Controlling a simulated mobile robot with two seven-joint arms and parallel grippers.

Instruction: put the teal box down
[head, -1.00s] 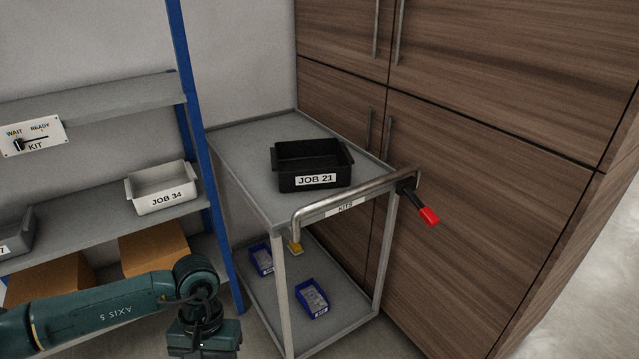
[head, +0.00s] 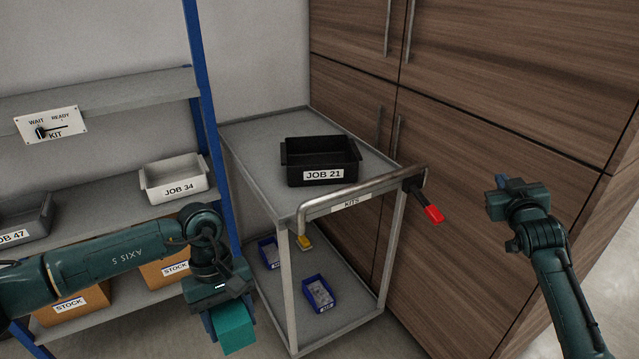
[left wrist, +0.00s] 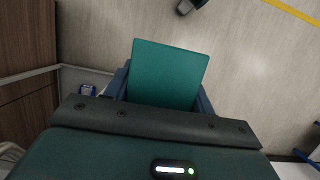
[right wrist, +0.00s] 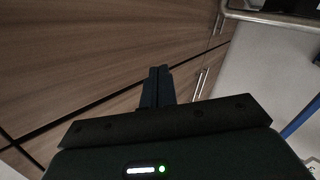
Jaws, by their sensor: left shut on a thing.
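The teal box (head: 234,328) hangs below my left gripper (head: 226,312), in front of the shelf rack and to the left of the cart's near leg. In the left wrist view the teal box (left wrist: 168,75) sits between the two fingers of my left gripper (left wrist: 163,98), which is shut on it, with floor beyond. My right gripper (head: 503,187) is raised in front of the wooden cabinet, right of the cart. In the right wrist view its fingers (right wrist: 157,85) are together, with nothing between them.
The cart (head: 250,150) carries a black JOB 21 tray (head: 320,160) on top, with bare surface around it, and blue bins (head: 319,292) below. The shelf rack (head: 100,207) holds a white JOB 34 tray (head: 174,178) and cardboard boxes. The cart's handle (head: 360,192) juts forward.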

